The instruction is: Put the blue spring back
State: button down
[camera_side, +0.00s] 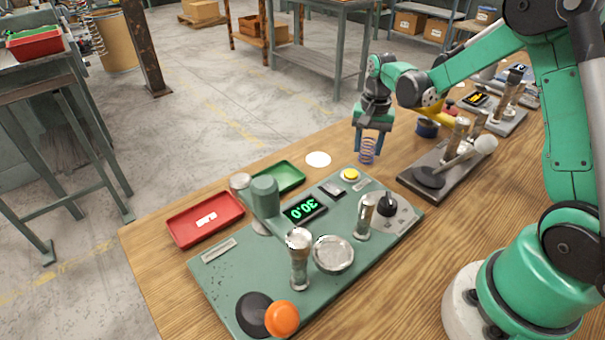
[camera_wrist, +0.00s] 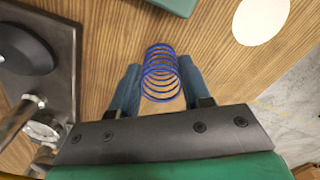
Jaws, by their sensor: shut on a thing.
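The blue spring (camera_side: 367,150) is held upright between the two blue fingers of my gripper (camera_side: 368,143) in the side view. Its lower coils hang below the fingertips, close above the wooden table; I cannot tell whether it touches. In the wrist view the blue spring (camera_wrist: 161,72) shows as stacked rings between the fingers of my gripper (camera_wrist: 160,85). A white round disc (camera_side: 318,159) lies flat on the table to the left of the spring, and it also shows at the upper right of the wrist view (camera_wrist: 261,18).
The green coiler panel (camera_side: 235,262) with a display reading 30.0 stands in front. A green tray (camera_side: 279,177) and a red tray (camera_side: 206,218) lie left. A dark base (camera_side: 440,172) with a lever and posts stands right. Bare wood surrounds the spring.

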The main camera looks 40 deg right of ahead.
aim_at(369, 142)
jog(key=shift+f, duration=0.15)
jog(key=shift+c, duration=2)
grip_release()
notch_tip(369, 142, up, 12)
jog(key=s+a+n+t, duration=0.7)
jog(key=s+a+n, duration=0.1)
jog(key=a+n, duration=0.3)
jog(key=shift+s+a, duration=0.3)
jog(key=shift+a, duration=0.55)
jog(key=shift+f, duration=0.1)
